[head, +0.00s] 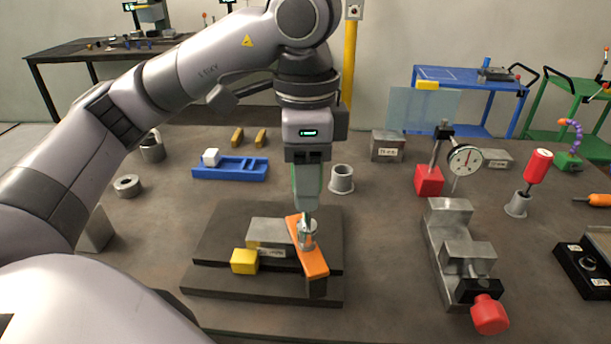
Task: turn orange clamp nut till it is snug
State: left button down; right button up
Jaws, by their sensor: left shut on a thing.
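An orange clamp bar (314,262) lies slantwise over the right end of a grey metal block (268,232) on a dark stepped plate (220,286). A silvery clamp nut (308,238) stands upright on the bar near its middle. My left gripper (307,214) points straight down over the nut with its fingers shut on the nut's upper part. The fingers hide part of the nut's top. I cannot tell from here how tightly the nut sits on the bar. My right gripper is not in view.
A yellow block (244,261) sits at the grey block's front left. A grey vise (456,245) with a red knob (489,314) stands to the right. Behind are a blue tray (231,172), a grey cup (341,180) and a dial gauge (465,160) on a red base.

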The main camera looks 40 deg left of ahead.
pick_arm(q)
jog(key=n, duration=0.4)
jog(key=shift+n, duration=0.4)
jog(key=n, duration=0.4)
jog(key=shift+d, duration=0.1)
jog(key=n, duration=0.4)
jog(key=shift+n+p, duration=0.3)
jog(key=shift+n, duration=1.9)
jog(key=shift+f+b, duration=0.7)
jog(key=shift+f, duration=0.05)
